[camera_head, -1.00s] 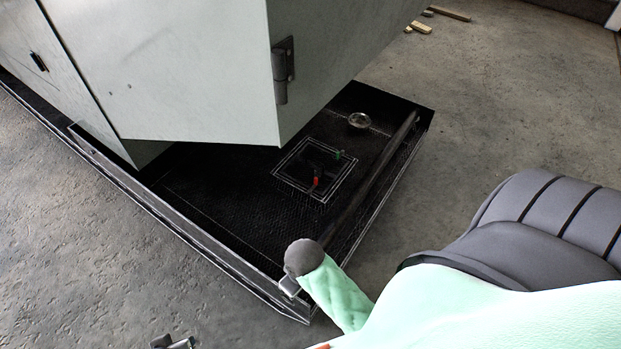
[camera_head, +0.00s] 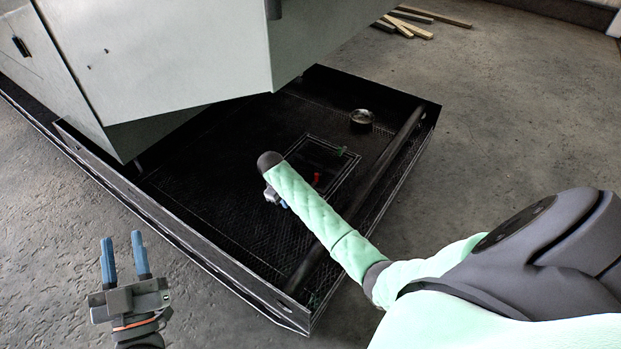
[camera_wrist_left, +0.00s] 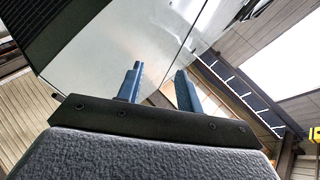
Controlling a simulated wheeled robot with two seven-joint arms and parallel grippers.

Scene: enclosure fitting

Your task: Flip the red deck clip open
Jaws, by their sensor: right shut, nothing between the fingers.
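The red deck clip (camera_head: 317,177) is a small red piece at a framed square (camera_head: 330,146) in the black deck. Whether it is lying flat or raised is too small to tell. My right arm reaches in from the right, and its gripper (camera_head: 277,200) is close to the left of the red clip, mostly hidden behind my wrist. What shows of it looks shut and empty. My left gripper (camera_head: 121,238) is in front of the deck's left edge, with its two blue fingers apart and empty. Its fingers also show apart in the left wrist view (camera_wrist_left: 157,85).
A green clip (camera_head: 341,151) is at the same square, behind the red one. A round metal piece (camera_head: 362,119) stands farther back, and a dark bar (camera_head: 398,140) runs along the right side. A big pale cabinet (camera_head: 170,60) overhangs the deck. Wood strips (camera_head: 410,25) lie on the floor behind.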

